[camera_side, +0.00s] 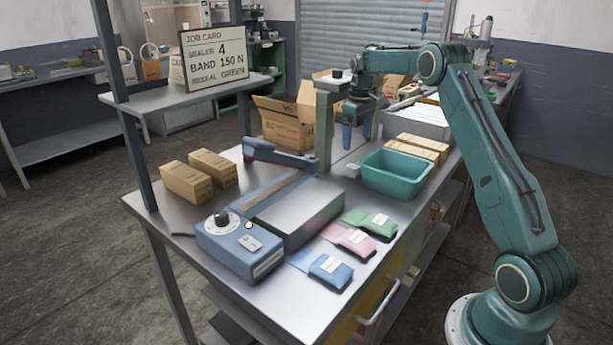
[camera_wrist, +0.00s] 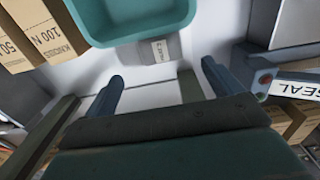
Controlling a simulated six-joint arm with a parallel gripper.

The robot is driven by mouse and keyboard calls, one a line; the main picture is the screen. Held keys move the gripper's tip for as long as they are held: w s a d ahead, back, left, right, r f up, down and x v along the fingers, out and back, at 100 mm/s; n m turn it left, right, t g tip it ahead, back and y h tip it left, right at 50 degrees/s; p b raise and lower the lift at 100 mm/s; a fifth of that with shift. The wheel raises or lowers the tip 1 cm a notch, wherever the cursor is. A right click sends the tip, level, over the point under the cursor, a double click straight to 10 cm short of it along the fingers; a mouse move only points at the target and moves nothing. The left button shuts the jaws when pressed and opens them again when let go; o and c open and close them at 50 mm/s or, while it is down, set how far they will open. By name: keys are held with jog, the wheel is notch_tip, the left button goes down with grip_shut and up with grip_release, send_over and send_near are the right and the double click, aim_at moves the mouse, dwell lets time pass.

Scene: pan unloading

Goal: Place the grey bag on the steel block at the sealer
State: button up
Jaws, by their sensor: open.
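The small grey bag (camera_side: 352,170) with a white label lies on the table at the left end of the teal bin. In the wrist view the grey bag (camera_wrist: 171,47) shows beside the bin's rim, ahead of my fingertips. My gripper (camera_side: 358,146) is open and empty above the table near the grey bag; both fingers show in the wrist view (camera_wrist: 162,74), apart from the bag. The steel block (camera_side: 300,212) has a bare top and stands beside the blue sealer (camera_side: 240,250), which has a dial and a raised blue arm (camera_side: 282,160).
Green (camera_side: 370,222), pink (camera_side: 350,240) and blue (camera_side: 325,268) bags lie right of the block. The teal bin (camera_side: 398,185) stands near the grey bag. Cartons (camera_side: 187,182) are left of the sealer. A job card (camera_side: 215,60) reads sealer 4, band 150 N, reseal green.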

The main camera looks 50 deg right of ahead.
send_over(356, 167)
jog(key=shift+w+f, duration=0.2)
jog(key=shift+f, duration=2.4)
jog(key=shift+s+a+f, duration=0.1)
jog(key=shift+f, duration=1.2)
jog(key=shift+s+f, duration=0.1)
jog(key=shift+f, duration=1.2)
jog(key=c, duration=1.2)
jog(key=shift+r, duration=0.15)
